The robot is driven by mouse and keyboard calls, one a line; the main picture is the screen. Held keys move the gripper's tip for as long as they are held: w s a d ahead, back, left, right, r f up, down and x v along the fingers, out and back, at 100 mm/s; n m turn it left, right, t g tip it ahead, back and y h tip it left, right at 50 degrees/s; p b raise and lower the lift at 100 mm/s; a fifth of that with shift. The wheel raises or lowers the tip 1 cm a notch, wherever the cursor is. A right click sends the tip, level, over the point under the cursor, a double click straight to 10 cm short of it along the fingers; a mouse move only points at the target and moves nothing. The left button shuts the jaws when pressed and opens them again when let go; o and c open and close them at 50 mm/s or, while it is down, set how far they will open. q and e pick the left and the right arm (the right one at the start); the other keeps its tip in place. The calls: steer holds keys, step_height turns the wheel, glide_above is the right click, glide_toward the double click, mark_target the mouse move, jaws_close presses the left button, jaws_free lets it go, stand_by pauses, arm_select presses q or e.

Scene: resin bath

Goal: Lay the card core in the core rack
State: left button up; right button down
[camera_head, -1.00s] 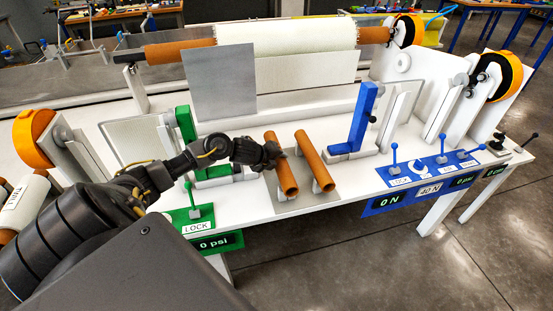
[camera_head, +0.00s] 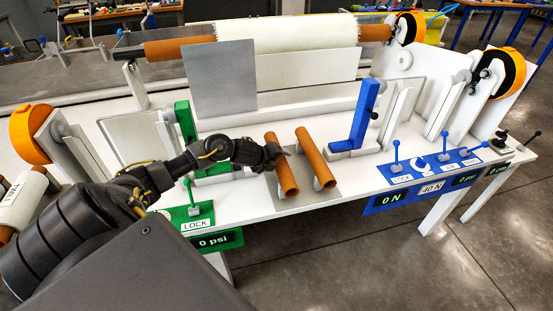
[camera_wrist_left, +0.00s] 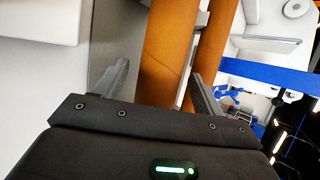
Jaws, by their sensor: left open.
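Two brown card cores lie side by side on the grey core rack (camera_head: 285,203), a plate on the white bench. My left gripper (camera_head: 280,155) is at the far half of the left card core (camera_head: 284,176). In the left wrist view my left gripper (camera_wrist_left: 160,85) is open, with a finger on either side of that card core (camera_wrist_left: 165,50). Whether a finger touches it I cannot tell. The other card core (camera_head: 315,160) lies to the right, apart from it; it also shows in the left wrist view (camera_wrist_left: 211,42). My right gripper is not in view.
A green clamp (camera_head: 185,125) stands left of the rack and a blue angled post (camera_head: 364,115) right of it. Lever panels, green (camera_head: 190,213) and blue (camera_head: 425,172), line the front edge. A grey sheet (camera_head: 220,78) hangs behind.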

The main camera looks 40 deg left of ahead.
arm_select(q)
steer(key=v, duration=1)
steer(key=shift+s+r, duration=0.3)
steer(key=shift+a, duration=0.1)
stand_by(0.3)
